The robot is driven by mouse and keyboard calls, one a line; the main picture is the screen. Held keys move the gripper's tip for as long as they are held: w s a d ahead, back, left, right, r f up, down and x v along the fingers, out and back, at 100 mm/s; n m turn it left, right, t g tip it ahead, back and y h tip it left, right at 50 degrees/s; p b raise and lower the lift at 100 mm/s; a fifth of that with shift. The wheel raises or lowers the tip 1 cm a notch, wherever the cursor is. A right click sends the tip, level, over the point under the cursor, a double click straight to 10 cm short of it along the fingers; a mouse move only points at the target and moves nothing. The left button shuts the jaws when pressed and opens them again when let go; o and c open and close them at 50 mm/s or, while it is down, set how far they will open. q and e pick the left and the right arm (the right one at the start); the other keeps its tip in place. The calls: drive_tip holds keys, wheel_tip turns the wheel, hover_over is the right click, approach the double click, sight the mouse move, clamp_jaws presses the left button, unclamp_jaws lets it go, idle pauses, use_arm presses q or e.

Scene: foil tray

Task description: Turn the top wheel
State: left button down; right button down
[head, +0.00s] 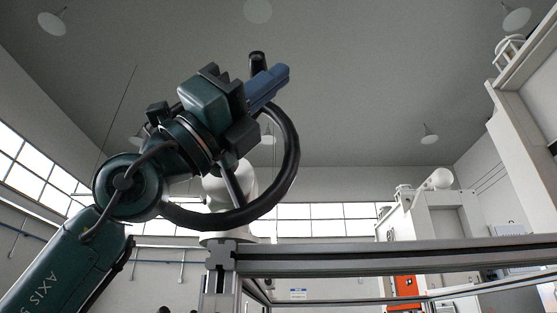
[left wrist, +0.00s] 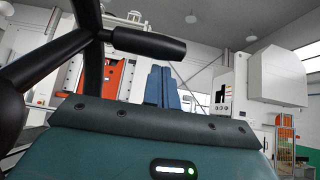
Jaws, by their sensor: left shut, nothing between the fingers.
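The top wheel (head: 295,151) is a black ring with spokes, on a pale rounded mount above a metal frame post. Its upper left part is hidden behind my left arm. A black knob handle (head: 257,63) stands out at the wheel's top; the handle also shows in the left wrist view (left wrist: 150,44). My left gripper (head: 284,74) has blue fingers closed together with nothing between them. In the head view the fingers overlap the wheel's upper rim, just below and right of the handle. In the left wrist view the fingertips (left wrist: 162,72) show apart from the handle.
A metal frame rail (head: 400,257) runs to the right from the post under the wheel. White machines (head: 440,215) and an orange panel (head: 405,287) stand farther back. The space right of the wheel looks clear.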

use_arm(q)
drive_tip(key=shift+a+r, duration=0.1)
drive_tip(key=shift+a, duration=0.35)
